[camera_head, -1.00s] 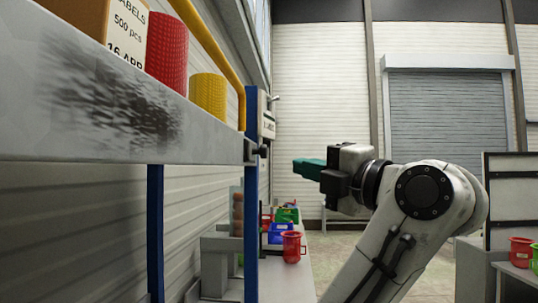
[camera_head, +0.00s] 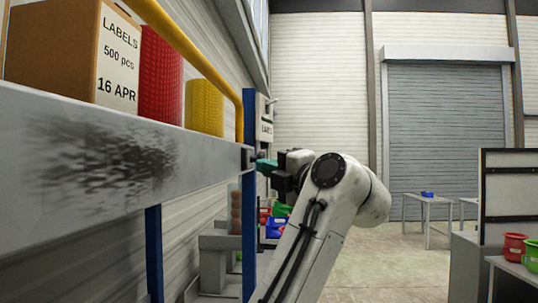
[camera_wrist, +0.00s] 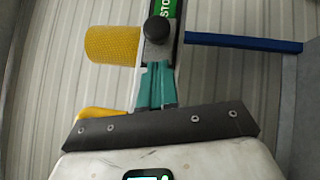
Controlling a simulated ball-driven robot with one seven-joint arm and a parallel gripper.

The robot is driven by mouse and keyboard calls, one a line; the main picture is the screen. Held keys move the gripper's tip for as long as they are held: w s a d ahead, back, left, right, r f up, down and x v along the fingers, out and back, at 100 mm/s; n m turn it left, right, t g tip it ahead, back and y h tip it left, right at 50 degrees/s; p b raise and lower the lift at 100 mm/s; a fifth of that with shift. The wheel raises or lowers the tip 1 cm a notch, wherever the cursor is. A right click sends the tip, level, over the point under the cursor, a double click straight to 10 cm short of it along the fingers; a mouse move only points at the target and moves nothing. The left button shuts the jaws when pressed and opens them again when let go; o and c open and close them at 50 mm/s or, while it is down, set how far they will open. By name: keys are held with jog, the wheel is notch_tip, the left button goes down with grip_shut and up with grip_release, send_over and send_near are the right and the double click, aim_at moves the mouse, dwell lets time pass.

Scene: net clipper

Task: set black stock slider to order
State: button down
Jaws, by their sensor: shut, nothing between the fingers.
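The black stock slider knob (camera_wrist: 158,29) is round and sits on a grey rail in the wrist view, beside a green label (camera_wrist: 169,8) whose visible letters read "STO". In the head view the dark knob (camera_head: 249,158) is at the right end of the grey shelf edge. My gripper (camera_head: 262,165) has teal fingers, shut and empty, pointing left at the knob. In the wrist view the fingers (camera_wrist: 156,66) end just below the knob, lined up with it. I cannot tell whether they touch it. The rest of the label and the slider's scale are out of view.
The shelf (camera_head: 60,135) holds a labels box (camera_head: 112,60), a red roll (camera_head: 160,75) and a yellow roll (camera_head: 205,105). A yellow rail (camera_head: 185,42) and blue post (camera_head: 249,220) are close by. Coloured bins (camera_head: 276,226) stand below.

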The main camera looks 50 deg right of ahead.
aim_at(264, 156)
jog(key=shift+w+d+r+p, duration=0.15)
jog(key=shift+w+d+p, duration=0.05)
jog(key=shift+w+d, duration=0.2)
jog(key=shift+w+d+r+p, duration=0.15)
jog(key=shift+w+d, duration=0.15)
jog(key=shift+d, duration=0.2)
jog(key=shift+w+d+r+b, duration=0.15)
jog(key=shift+d+r+b, duration=0.1)
jog(key=shift+d+b, duration=0.3)
jog(key=shift+w+d+r+b, duration=0.1)
jog(key=shift+d+r+b, duration=0.2)
jog(key=shift+b, duration=0.4)
jog(key=w+d+b, duration=0.1)
jog(key=w+d, duration=0.1)
jog(key=w+d+f+b, duration=0.1)
jog(key=w+d, duration=0.1)
